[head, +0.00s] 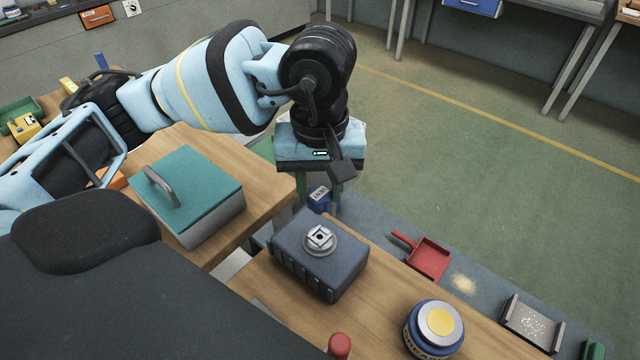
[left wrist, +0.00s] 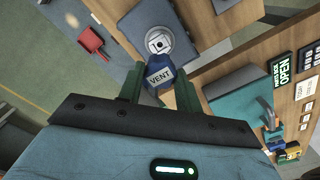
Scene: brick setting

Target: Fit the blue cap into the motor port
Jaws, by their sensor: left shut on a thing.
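The dark grey motor (head: 300,268) sits on a wooden bench, with a round silver port (head: 320,239) on its top. The port also shows in the left wrist view (left wrist: 158,42). My left gripper (head: 318,196) points down behind the motor in the head view, shut on the blue cap (head: 320,201). In the left wrist view the cap (left wrist: 160,73) sits between the green fingers, its white label reading VENT. The cap is apart from the port in the head view; its underside is hidden. My right gripper is not in view.
A teal-lidded box with a handle (head: 188,185) stands left of the motor. A blue tin with a yellow-centred lid (head: 436,325) and a red-topped object (head: 340,345) are in front. A red dustpan (head: 430,258) lies to the right.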

